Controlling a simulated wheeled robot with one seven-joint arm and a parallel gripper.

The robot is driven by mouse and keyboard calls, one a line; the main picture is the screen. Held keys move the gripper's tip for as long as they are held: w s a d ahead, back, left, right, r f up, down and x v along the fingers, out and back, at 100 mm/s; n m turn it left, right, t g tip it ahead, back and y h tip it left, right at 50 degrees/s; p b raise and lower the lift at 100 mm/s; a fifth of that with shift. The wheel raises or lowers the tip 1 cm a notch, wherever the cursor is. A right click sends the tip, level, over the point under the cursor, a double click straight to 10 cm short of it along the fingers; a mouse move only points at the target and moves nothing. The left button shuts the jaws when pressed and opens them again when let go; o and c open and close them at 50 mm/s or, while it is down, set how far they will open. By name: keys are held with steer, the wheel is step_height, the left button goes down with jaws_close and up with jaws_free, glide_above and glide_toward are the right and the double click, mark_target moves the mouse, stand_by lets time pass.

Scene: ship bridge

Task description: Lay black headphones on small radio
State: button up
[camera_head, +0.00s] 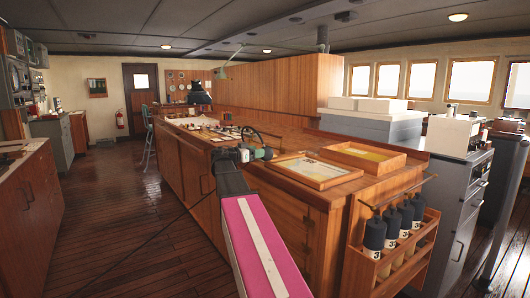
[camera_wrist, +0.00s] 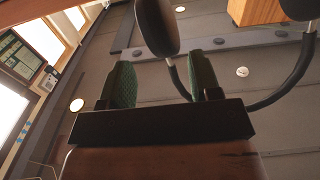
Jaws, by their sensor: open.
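The black headphones (camera_wrist: 157,27) show large in the wrist view. One ear cup is at the top centre and the other is cut off at the top right; the dark curved band joins them. Part of the band appears in the gap between my gripper's two green fingers (camera_wrist: 160,85), and part is hidden by the gripper's dark body. The fingers stand apart; I cannot tell whether they touch the band. In the head view, my gripper (camera_head: 259,154) is over the wooden counter, beside a thin dark arc (camera_head: 251,133) that looks like the headphone band. I cannot make out the small radio.
The wooden counter (camera_head: 222,138) has many small items toward its far end and a dark lamp (camera_head: 200,97). A framed chart (camera_head: 313,170) and a shallow tray (camera_head: 364,156) lie right of my gripper. A rack holds several bottles (camera_head: 391,228). The floor at left is clear.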

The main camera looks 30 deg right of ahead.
steer(key=a, duration=0.5)
steer(key=s+a+f+n+y, duration=0.3)
steer(key=f, duration=0.7)
steer(key=s+a+f+n+y, duration=0.3)
steer(key=f, duration=0.7)
steer(key=s+a+f+n+y, duration=0.3)
steer(key=f+n, duration=0.1)
steer(key=f, duration=0.5)
steer(key=s+a+f+n+g+y, duration=0.2)
steer(key=s+a+f+n+y, duration=0.4)
steer(key=s+a+f, duration=0.7)
step_height(320, 180, down, 3)
steer(key=y, duration=0.2)
steer(key=shift+s+a+f+g+y, duration=0.15)
steer(key=shift+s+a+g+y, duration=0.15)
steer(key=shift+y, duration=0.1)
